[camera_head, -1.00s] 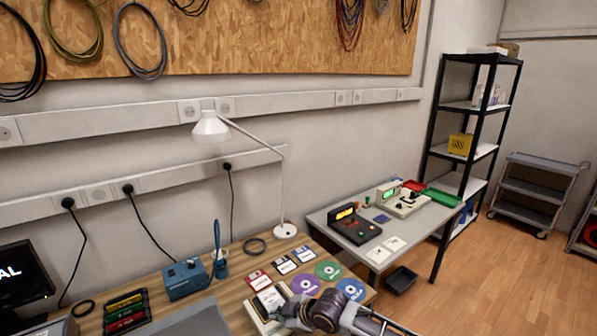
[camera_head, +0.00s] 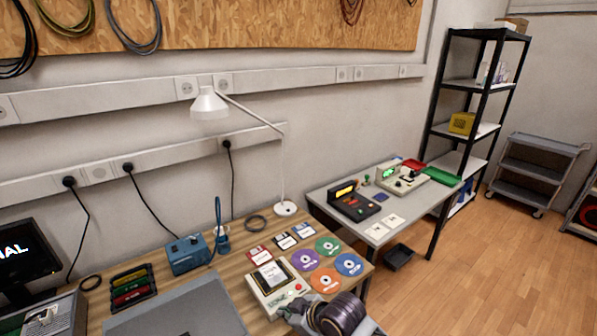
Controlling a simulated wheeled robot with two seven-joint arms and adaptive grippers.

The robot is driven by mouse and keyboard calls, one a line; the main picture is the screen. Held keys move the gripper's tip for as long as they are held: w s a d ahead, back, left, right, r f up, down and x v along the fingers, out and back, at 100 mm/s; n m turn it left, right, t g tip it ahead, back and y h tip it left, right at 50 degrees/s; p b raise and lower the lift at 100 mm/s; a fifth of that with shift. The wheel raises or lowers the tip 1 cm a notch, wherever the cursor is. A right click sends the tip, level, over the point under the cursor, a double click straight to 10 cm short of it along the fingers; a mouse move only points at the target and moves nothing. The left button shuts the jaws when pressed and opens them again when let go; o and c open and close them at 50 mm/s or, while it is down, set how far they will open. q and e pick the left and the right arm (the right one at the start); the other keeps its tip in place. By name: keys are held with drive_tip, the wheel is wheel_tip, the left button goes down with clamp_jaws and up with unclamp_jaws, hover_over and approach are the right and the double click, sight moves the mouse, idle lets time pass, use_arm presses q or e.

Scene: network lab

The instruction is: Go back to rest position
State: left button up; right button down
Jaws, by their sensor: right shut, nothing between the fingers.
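My right gripper (camera_head: 290,311) comes in at the bottom centre, with my dark wrist behind it. It is shut and empty, at the front edge of the wooden desk. It is just in front of a beige device (camera_head: 272,287) with a red button and a dark-framed label, and hides part of its near edge. I cannot tell whether they touch. My left gripper is not in view.
On the wooden desk (camera_head: 237,262) lie discs (camera_head: 306,260), floppy disks (camera_head: 282,241), a blue soldering station (camera_head: 187,255), a cartridge rack (camera_head: 132,286) and a grey mat (camera_head: 175,312). A lamp (camera_head: 285,207) stands behind. A grey table (camera_head: 371,228) is to the right, with open floor beyond.

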drive_tip(key=s+d+f+m+g+h, duration=0.1)
drive_tip(key=s+d+m+h, duration=0.15)
drive_tip(key=s+d, duration=0.4)
drive_tip(key=s+d+f+m+h, duration=0.2)
drive_tip(key=s+d+m, duration=0.2)
drive_tip(key=d, duration=0.6)
drive_tip(key=s+d+f+m+g+h, duration=0.15)
drive_tip(key=s+d+m, duration=0.3)
drive_tip(key=d, duration=0.45)
drive_tip(key=s+f+n+g, duration=0.1)
drive_tip(key=s+f, duration=0.1)
drive_tip(key=f, duration=1.4)
drive_tip(key=s+f, duration=0.2)
drive_tip(key=f, duration=1.5)
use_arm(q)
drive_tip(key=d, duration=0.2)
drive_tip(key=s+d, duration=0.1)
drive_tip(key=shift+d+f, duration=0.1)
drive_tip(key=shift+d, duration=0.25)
use_arm(e)
drive_tip(key=s+d+f, duration=0.2)
drive_tip(key=s+f, duration=0.7)
drive_tip(key=s, duration=0.2)
drive_tip(key=s+d+f+g, duration=0.1)
drive_tip(key=s+f, duration=0.9)
drive_tip(key=shift+s+d+f+h, duration=0.2)
drive_tip(key=shift+s+d+h, duration=0.1)
drive_tip(key=shift+s+d, duration=0.05)
